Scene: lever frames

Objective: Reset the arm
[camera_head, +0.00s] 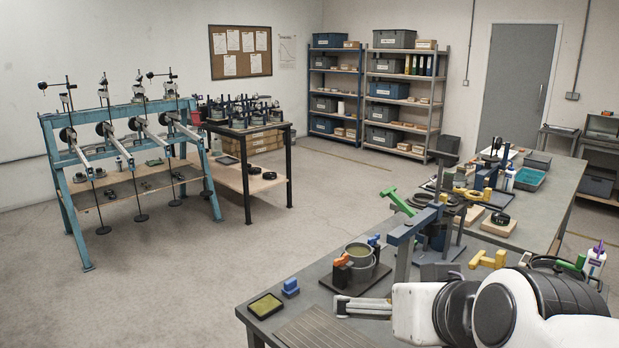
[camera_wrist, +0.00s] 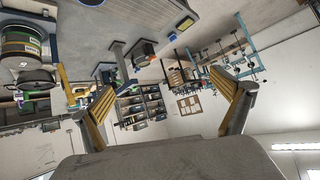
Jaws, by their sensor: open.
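My white arm reaches in from the lower right of the head view. My gripper (camera_head: 342,306) points left, low over the front part of the grey workbench (camera_head: 290,312). In the wrist view, the two yellow-padded fingers of my gripper (camera_wrist: 143,82) stand wide apart. Nothing is between them; the room shows through the gap. The rest of the gripper is partly hidden by my arm in the head view.
A lever frame with a blue beam (camera_head: 412,226), a grey bucket (camera_head: 362,262), a blue block (camera_head: 290,287) and a shallow tray (camera_head: 265,305) stand near my gripper. A yellow bracket (camera_head: 487,260) lies behind my arm. The floor (camera_head: 190,285) left of the bench is clear.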

